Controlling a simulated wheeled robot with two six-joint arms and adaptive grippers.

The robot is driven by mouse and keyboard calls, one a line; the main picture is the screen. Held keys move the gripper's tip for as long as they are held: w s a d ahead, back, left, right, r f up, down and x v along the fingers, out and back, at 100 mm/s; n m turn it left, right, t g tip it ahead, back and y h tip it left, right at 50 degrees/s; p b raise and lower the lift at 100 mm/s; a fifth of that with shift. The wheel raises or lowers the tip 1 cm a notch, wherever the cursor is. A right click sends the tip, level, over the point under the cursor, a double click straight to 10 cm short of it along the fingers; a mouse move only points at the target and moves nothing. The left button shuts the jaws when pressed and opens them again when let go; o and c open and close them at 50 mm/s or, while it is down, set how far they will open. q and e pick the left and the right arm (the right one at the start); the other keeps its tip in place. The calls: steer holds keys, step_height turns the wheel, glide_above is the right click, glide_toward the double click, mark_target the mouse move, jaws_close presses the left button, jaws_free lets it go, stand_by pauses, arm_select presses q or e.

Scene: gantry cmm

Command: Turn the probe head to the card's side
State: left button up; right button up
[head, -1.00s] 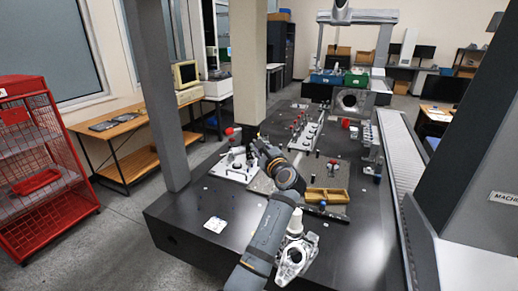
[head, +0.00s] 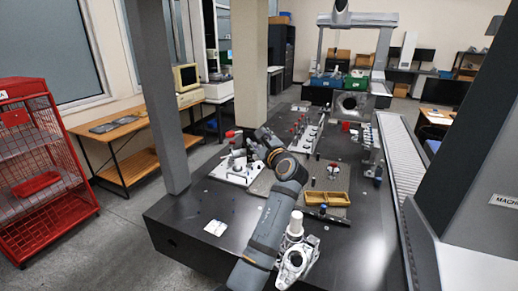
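A small white card (head: 215,227) with a faint mark lies flat on the dark table at the near left. I cannot tell for sure which item is the probe head. A silver casting (head: 292,264) with a white cylinder (head: 295,223) stands at the near middle, just right of my arm. My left arm reaches in from the bottom, left of centre, over the table. My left gripper (head: 263,134) is at its far end, near a white plate with clamps, small and partly hidden, so its opening is unclear. My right gripper is not in view.
A white fixture plate (head: 238,175) with clamps lies left of my arm's end. A grey pillar (head: 160,100) rises at the left. The front right of the table is clear.

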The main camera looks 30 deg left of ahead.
mark_target(257, 120)
arm_select(q)
step_height(257, 120, up, 6)
steer(key=shift+r, duration=0.1)
stand_by(0.5)
